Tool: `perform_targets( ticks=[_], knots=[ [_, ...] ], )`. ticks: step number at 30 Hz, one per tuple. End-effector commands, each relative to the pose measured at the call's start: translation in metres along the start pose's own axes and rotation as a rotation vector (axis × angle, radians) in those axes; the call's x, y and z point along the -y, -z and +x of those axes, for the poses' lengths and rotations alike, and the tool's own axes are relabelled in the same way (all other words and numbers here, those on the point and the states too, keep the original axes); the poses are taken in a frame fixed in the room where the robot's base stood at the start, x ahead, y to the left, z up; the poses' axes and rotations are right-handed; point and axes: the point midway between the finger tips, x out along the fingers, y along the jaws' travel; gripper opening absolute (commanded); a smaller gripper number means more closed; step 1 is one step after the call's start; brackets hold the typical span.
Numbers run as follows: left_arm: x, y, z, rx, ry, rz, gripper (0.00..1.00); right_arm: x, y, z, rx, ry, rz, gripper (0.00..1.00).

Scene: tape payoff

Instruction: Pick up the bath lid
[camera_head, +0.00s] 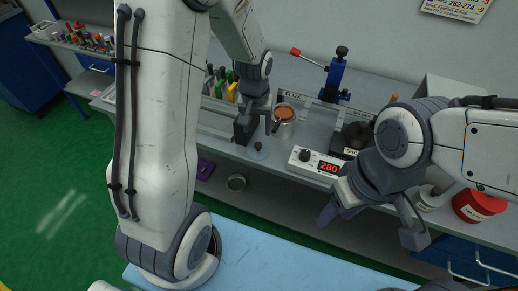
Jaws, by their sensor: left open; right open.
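A small round grey disc with a raised middle, which looks like the bath lid (258,152), lies on the bench near its front edge. My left gripper (254,136) is just above it, fingers pointing down, open; they partly cover the view behind. Whether the fingers touch the lid I cannot tell. My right gripper (371,228) is open and empty, with fingers spread wide, in front of the bench at the right, well away from the lid.
A metal cup with brown contents (285,112) stands just right of my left gripper. A white box with a red 280 display (315,162) is to its right, beside a dark round pot (347,136). A blue stand (336,78) is behind. A red container (478,206) is far right.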

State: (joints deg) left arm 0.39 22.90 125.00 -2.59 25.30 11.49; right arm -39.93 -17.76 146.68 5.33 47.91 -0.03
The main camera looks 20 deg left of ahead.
Motion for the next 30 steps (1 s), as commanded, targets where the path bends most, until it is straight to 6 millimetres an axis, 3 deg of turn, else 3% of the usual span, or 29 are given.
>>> perform_targets(
  ticks=[8,16,26,30],
  knots=[
    [-0.003,-0.002,0.025,0.004,0.0,0.007,0.65,0.0,0.0,-0.004,0.0,0.0,0.0,0.5],
    [-0.004,-0.007,0.063,0.004,0.0,0.007,0.65,0.001,0.001,-0.01,0.0,0.0,0.0,0.5],
    [-0.004,-0.006,0.071,0.0,-0.001,0.005,0.65,0.001,0.001,-0.011,0.0,0.0,0.0,0.5],
    [-0.004,-0.006,0.071,0.0,-0.001,0.005,0.15,0.001,0.001,-0.011,0.0,0.0,0.0,0.5]
  ],
)
